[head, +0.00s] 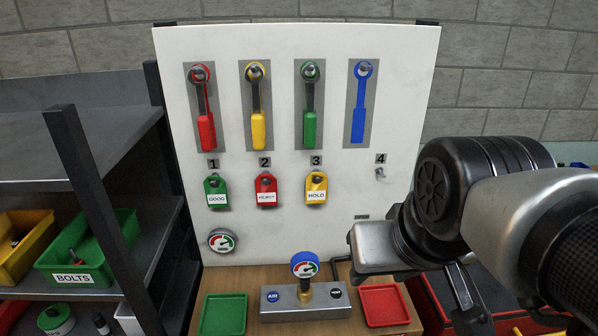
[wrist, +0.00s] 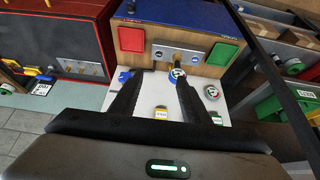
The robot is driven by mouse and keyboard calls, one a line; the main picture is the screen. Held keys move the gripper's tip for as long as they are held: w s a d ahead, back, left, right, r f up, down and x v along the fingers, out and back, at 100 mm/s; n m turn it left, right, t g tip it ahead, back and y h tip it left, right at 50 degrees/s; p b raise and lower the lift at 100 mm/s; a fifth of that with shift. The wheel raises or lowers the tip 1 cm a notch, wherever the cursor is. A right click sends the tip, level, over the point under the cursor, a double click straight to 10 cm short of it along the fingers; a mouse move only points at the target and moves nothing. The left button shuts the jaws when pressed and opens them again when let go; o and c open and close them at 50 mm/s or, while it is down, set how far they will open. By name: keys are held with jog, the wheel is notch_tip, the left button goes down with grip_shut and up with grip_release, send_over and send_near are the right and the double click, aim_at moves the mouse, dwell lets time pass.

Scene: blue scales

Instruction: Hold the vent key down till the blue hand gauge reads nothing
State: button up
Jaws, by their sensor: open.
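The vent key (head: 336,293) is a dark round button with a small white label, on the right of the grey metal block (head: 285,311). The blue-rimmed gauge (head: 305,264) stands upright on that block; its needle is too small to read surely. A blue AIR key (head: 272,296) is on the left. In the wrist view my gripper (wrist: 160,78) is open and empty, its two black fingers apart and pointing toward the block. The blue gauge (wrist: 177,75) shows by the right fingertip, the vent key (wrist: 157,54) beyond the fingertips. In the head view my fingertips are not clear.
A green tray (head: 223,314) and a red tray (head: 385,305) flank the block. Behind stands a white board (head: 280,220) with coloured wrenches, tags and a second gauge (head: 221,240). A shelf with bins (head: 85,250) is at the left, a red box (wrist: 70,45) beside the bench.

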grip_shut()
dwell(1.4)
